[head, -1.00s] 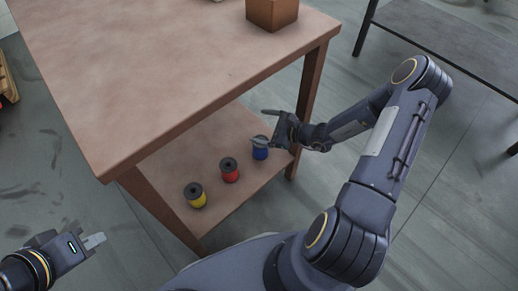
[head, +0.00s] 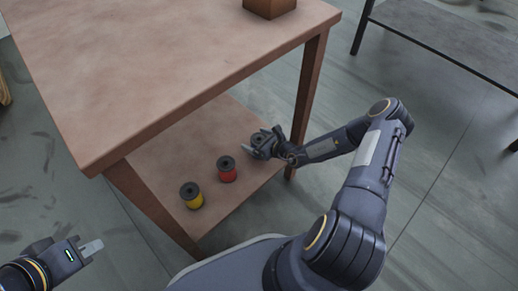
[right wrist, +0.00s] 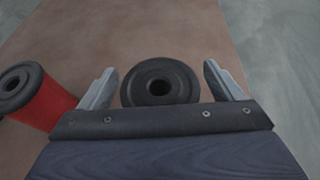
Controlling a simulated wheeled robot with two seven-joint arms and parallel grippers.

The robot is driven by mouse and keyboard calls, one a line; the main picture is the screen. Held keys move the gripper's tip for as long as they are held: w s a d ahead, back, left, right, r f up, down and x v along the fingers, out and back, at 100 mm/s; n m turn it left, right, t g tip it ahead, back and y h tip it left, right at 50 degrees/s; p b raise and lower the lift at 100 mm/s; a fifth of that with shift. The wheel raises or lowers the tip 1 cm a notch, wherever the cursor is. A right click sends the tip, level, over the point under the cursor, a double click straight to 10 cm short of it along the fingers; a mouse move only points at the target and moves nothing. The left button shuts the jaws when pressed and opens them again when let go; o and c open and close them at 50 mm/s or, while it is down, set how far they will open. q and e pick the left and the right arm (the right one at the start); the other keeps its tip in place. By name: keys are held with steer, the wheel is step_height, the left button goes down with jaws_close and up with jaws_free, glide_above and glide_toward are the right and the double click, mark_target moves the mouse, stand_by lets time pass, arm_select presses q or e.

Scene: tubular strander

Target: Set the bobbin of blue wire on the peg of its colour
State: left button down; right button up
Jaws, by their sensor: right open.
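The blue-wire bobbin is on the lower shelf (head: 185,150). In the right wrist view I see its black top flange (right wrist: 182,82) with a centre hole, between the two fingers. Its blue wire is hidden in both current views. My right gripper (head: 262,146) is open around the bobbin's top in the head view; it also shows in the right wrist view (right wrist: 160,85). I cannot tell whether the fingers touch it. My left gripper (head: 92,248) is off to the lower left, away from the table, its jaw gap unclear. No peg shows in these frames.
A red bobbin (head: 227,172) stands just left of the blue one, and a yellow bobbin (head: 191,197) further left. The tabletop (head: 170,65) overhangs the shelf, with a table leg (head: 308,95) close to my right gripper. A brown block (head: 270,7) sits on top.

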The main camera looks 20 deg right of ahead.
steer(key=shift+w+a+f, duration=0.1)
steer(key=shift+w, duration=0.15)
steer(key=c, duration=1.3)
